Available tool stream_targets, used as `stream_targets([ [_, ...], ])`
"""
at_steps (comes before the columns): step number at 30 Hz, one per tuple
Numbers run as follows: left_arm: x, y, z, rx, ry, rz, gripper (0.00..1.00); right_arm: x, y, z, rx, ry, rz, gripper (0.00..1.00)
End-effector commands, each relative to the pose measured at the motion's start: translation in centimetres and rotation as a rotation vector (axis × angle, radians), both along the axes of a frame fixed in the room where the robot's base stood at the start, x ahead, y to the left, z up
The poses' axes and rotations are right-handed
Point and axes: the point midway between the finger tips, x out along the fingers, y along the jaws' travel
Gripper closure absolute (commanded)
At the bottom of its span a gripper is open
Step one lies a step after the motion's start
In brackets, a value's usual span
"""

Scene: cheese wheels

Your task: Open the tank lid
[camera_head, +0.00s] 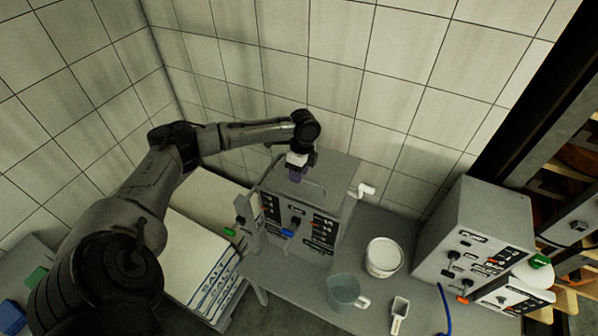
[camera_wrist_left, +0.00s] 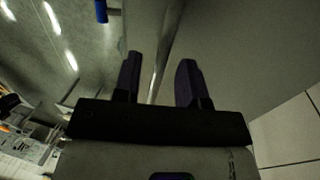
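The tank (camera_head: 272,212) is a grey metal box with dark control panels on its front, standing on a grey table against the tiled wall. Its flat grey lid (camera_head: 338,168) lies closed on top. My left gripper (camera_head: 296,175) is just above the lid, pointing down. In the left wrist view its two dark fingers (camera_wrist_left: 159,80) are apart, so it is open. A thin metal bar (camera_wrist_left: 161,55), seemingly the lid's handle, shows between the fingers; I cannot tell whether they touch it. My right gripper is not in view.
A white pipe (camera_head: 363,190) sticks out of the tank's right side. A white tub (camera_head: 384,257), a clear jug (camera_head: 343,292) and a white scoop (camera_head: 399,312) stand to the right. A grey control box (camera_head: 470,235) is further right. Stacked sacks (camera_head: 205,265) lie left.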

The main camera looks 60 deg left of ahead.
Motion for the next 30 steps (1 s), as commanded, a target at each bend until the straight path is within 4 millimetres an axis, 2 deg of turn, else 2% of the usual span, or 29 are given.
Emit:
stream_targets([
  [10, -0.02, -0.02, -0.20, 0.000, 0.000, 0.000, 0.63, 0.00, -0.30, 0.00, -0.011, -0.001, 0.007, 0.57],
  [21, -0.01, -0.02, -0.17, 0.000, 0.000, 0.000, 0.98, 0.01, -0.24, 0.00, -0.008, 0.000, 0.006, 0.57],
  [30, -0.02, -0.03, -0.17, 0.000, 0.000, -0.001, 1.00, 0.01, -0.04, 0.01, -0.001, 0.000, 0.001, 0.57],
])
